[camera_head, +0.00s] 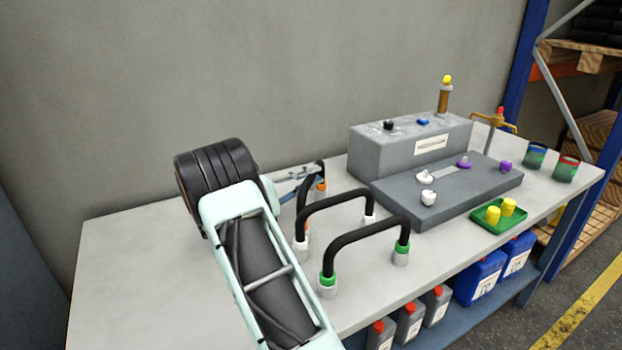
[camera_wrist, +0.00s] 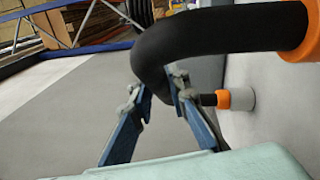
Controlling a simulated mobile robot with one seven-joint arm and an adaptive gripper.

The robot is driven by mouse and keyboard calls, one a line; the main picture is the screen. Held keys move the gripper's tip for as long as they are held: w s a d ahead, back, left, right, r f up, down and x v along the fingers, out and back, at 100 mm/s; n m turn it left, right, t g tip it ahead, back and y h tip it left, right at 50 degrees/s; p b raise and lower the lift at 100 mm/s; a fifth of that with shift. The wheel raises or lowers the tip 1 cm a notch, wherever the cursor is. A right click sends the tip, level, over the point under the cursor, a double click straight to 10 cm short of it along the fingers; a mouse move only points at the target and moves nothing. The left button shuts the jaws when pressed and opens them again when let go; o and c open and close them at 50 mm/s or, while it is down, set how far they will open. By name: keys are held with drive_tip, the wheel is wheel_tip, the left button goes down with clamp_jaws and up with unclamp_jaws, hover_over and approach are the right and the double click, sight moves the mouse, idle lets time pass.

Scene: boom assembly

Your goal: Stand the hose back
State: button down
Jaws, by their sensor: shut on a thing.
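The hose in my grasp is a black, U-shaped tube with orange collars. It shows large in the wrist view (camera_wrist: 215,37) and, partly hidden by my arm, in the head view (camera_head: 318,166). My gripper (camera_wrist: 161,84) is shut on its bend, with one blue-grey finger on each side; in the head view the gripper (camera_head: 314,174) is behind the other hoses. In the wrist view the hose's far orange collar meets a pale end piece at the tabletop. The near collar is cut off by the frame edge, so its base is hidden.
A white-collared hose (camera_head: 335,198) and a green-collared hose (camera_head: 365,237) stand upright in front on the table (camera_head: 135,255). A grey stepped block (camera_head: 405,150) with small knobs stands at right, near a green tray (camera_head: 487,222). The left tabletop is bare.

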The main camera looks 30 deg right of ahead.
drive_tip(key=c, duration=1.8)
unclamp_jaws()
drive_tip(key=shift+f, duration=0.1)
drive_tip(key=shift+c, duration=0.2)
drive_tip(key=shift+a, duration=0.15)
drive_tip(key=a+f, duration=0.1)
drive_tip(key=a, duration=1)
drive_tip(key=shift+a+f, duration=0.15)
drive_tip(key=shift+a, duration=0.2)
drive_tip(key=shift+w, duration=0.15)
